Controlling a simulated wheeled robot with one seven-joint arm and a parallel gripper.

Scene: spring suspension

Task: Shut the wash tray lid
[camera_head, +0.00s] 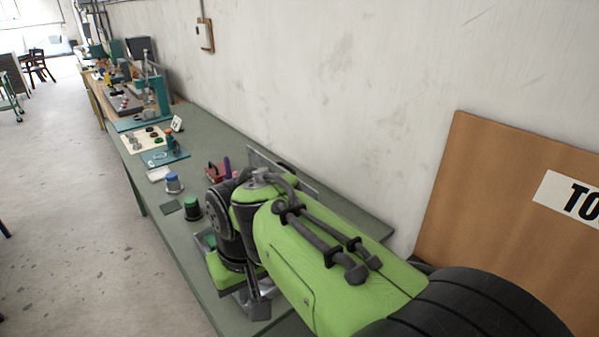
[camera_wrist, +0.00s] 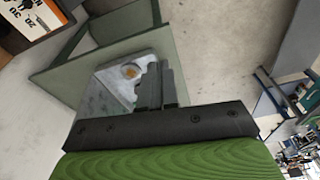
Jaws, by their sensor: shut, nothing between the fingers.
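A grey metal tray (camera_wrist: 108,92), which I take to be the wash tray, lies on the green bench in the wrist view, with a small orange-yellow round thing (camera_wrist: 131,71) on or in it. My gripper (camera_wrist: 160,72) is shut and empty, its fingers in front of the tray's edge; I cannot tell whether they touch it. In the head view my arm hides most of the tray. A grey upright panel (camera_head: 300,181) shows behind my arm near the wall; it may be the raised lid, but I cannot tell for sure.
The green bench (camera_head: 226,132) runs along the wall. A green-topped pot (camera_head: 192,208), a blue-topped pot (camera_head: 173,183) and a dark square pad (camera_head: 171,206) stand left of my arm. A brown board (camera_head: 490,190) leans at the right.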

